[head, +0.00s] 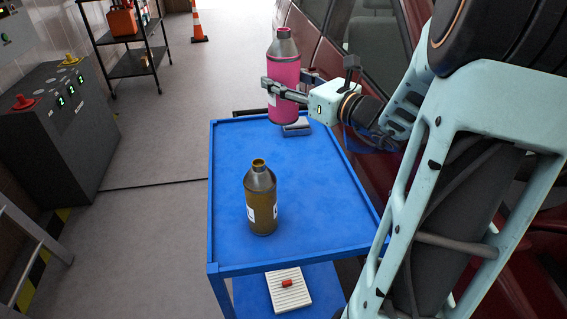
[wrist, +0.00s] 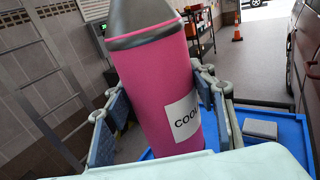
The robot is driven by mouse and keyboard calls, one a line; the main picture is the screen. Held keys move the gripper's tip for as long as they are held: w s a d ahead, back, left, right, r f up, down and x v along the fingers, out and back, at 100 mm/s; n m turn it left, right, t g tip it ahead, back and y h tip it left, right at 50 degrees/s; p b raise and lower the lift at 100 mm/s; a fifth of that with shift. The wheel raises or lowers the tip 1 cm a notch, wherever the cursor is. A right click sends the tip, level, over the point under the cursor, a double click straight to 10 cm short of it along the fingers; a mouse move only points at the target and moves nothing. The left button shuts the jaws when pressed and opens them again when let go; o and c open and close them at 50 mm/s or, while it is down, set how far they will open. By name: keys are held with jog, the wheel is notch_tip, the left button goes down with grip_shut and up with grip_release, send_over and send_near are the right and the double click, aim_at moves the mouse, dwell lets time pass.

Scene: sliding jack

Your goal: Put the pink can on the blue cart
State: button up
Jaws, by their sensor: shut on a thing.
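The pink can (head: 284,76) has a grey top and a white label and is held upright in the head view. It also fills the middle of the wrist view (wrist: 155,90), where it looks tilted. My gripper (head: 284,90) is shut on it, with a finger on each side. The can appears above the far end of the blue cart (head: 225,170); its base looks clear of the cart top, though the exact height is hard to tell. The cart's blue top also shows in the wrist view (wrist: 291,136).
A brown can (head: 261,205) stands on the near part of the cart. A small grey box (head: 297,128) lies near its far edge. A white tray with a red item (head: 288,287) is on the lower shelf. A red car (head: 335,60) stands close on the right. The cart's left middle is clear.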

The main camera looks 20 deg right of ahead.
notch_tip(320, 180, down, 22)
jog(key=b, duration=0.4)
jog(key=shift+f+b, duration=0.25)
jog(key=shift+b, duration=0.15)
jog(key=shift+f, duration=0.2)
jog(key=o, duration=1.8)
jog(key=shift+o, duration=0.2)
jog(key=v, duration=1.2)
jog(key=shift+p, duration=0.4)
jog(key=shift+r, duration=0.1)
